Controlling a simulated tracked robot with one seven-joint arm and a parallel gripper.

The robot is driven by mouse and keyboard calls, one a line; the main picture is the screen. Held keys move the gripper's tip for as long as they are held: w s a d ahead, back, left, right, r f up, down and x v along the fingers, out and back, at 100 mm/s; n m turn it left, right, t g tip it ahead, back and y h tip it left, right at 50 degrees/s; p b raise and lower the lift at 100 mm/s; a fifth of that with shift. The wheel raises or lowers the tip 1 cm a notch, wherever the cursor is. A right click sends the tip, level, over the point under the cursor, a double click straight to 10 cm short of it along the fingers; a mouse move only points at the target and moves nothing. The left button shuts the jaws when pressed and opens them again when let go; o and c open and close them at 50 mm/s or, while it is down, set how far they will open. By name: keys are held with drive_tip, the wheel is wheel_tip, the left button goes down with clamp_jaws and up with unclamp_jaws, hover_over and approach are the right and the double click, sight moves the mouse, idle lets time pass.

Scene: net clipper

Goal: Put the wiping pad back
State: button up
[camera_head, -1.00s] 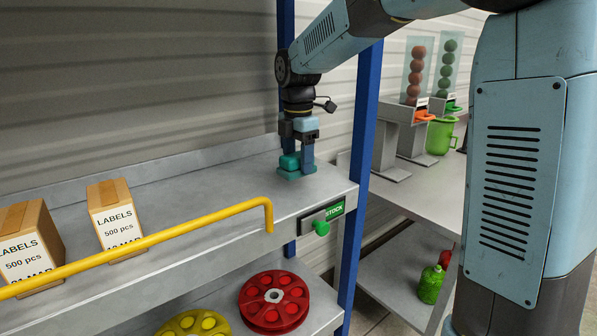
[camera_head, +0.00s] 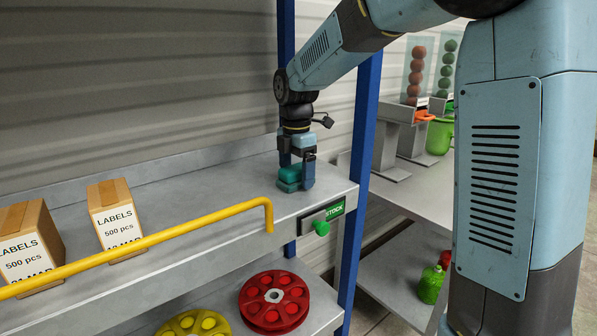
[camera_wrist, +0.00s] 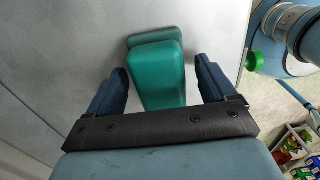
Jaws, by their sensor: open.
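The teal wiping pad (camera_head: 289,175) is on the right end of the grey upper shelf, beside the blue post. It looks like two teal blocks, one above the other, and I cannot tell whether they are one piece. In the wrist view the pad (camera_wrist: 157,75) lies between the two dark blue fingers. My gripper (camera_head: 297,178) points down at the pad and is open. In the wrist view the gripper (camera_wrist: 162,80) shows a gap to the pad on both sides. One finger is partly hidden behind the pad in the head view.
A yellow rail (camera_head: 150,240) runs along the shelf front. Two label boxes (camera_head: 115,210) stand at the left. A STOCK sign (camera_head: 325,213) with a green knob (camera_head: 321,228) is on the front edge. A red reel (camera_head: 273,301) is on the lower shelf.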

sight(296, 167)
wheel_tip(296, 167, up, 12)
drive_tip(key=s+d+m+t, duration=0.3)
drive_tip(key=s+d+m, duration=0.8)
drive_tip(key=s+m, duration=0.1)
drive_tip(key=s+d+f+m+t, duration=0.1)
drive_tip(key=s+d+f+m, duration=0.2)
drive_tip(key=s+m, duration=0.3)
drive_tip(key=s+d+f+m+t, duration=0.1)
drive_tip(key=s+d+f+m, duration=0.2)
drive_tip(key=s+d+m, duration=0.2)
drive_tip(key=s+m, duration=0.1)
drive_tip(key=s, duration=0.1)
drive_tip(key=shift+s+f+m+t, duration=0.2)
drive_tip(key=shift+s+m+t, duration=0.1)
drive_tip(key=shift+s+m, duration=0.1)
idle(0.4)
